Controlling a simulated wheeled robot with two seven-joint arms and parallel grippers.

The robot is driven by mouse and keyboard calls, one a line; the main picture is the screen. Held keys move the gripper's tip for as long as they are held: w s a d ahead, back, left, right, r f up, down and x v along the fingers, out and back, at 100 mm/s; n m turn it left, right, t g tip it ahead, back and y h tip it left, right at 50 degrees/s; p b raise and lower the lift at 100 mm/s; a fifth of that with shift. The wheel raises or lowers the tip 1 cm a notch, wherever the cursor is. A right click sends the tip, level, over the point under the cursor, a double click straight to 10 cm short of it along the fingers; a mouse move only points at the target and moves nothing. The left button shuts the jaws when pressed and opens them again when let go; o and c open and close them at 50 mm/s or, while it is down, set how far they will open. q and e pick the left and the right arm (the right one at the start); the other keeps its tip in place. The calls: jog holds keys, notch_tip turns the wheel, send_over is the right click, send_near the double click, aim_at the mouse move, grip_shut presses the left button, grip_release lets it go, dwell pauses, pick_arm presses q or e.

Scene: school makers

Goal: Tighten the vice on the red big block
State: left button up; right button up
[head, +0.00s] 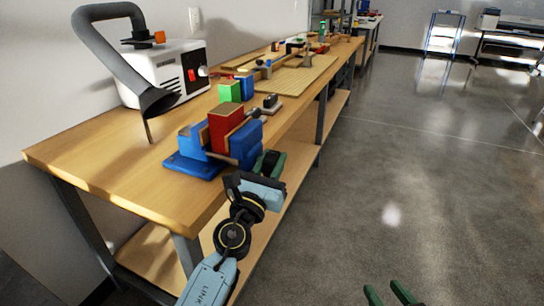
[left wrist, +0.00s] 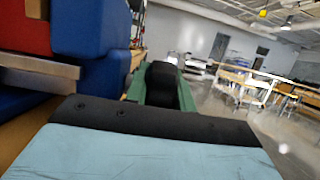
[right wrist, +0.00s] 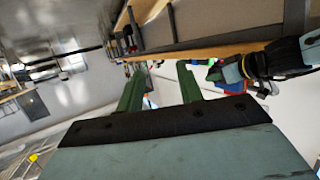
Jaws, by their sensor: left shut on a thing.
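The blue vice (head: 193,165) is on the near end of the wooden workbench. The red big block (head: 225,124) stands upright between its jaws; it also shows at the upper left of the left wrist view (left wrist: 25,30). My left gripper (head: 270,164) is at the vice's front side, over the bench edge. Its green fingers are shut on the black vice handle (left wrist: 162,84). Much of the handle is hidden by the fingers. My right gripper (head: 392,296) is low at the bottom of the head view, away from the bench. Its fingers (right wrist: 158,90) are apart and empty.
A green block (head: 229,91) and a blue block (head: 246,86) stand behind the vice. A white machine with a grey hose (head: 165,72) is at the back left. A cutting board (head: 290,80) lies farther along the bench (head: 100,160). The floor at right is clear.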

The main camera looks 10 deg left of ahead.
pick_arm(q)
jog(key=p, duration=0.4)
jog(key=shift+r+g+p, duration=0.25)
jog(key=shift+g+p, duration=0.05)
jog(key=shift+g, duration=0.1)
jog(key=g+p, duration=0.1)
jog(key=p, duration=0.4)
jog(key=shift+f+y, duration=0.2)
jog(key=shift+y, duration=0.2)
pick_arm(e)
jog(key=s+d+f+g+h, duration=0.1)
jog(key=s+d+f+g, duration=0.3)
jog(key=f, duration=0.4)
jog(key=s+d+f+g+h, duration=0.1)
jog(key=s+d+f+g, duration=0.2)
jog(key=f, duration=0.5)
jog(key=s+d+f+g+h, duration=0.2)
jog(key=s+d+f+g, duration=0.2)
jog(key=s+f, duration=0.2)
notch_tip(320, 180, down, 3)
jog(key=shift+d+r+m+g, duration=0.15)
jog(key=shift+d+m+g, duration=0.15)
jog(key=shift+d, duration=0.1)
pick_arm(q)
jog(key=o, duration=0.7)
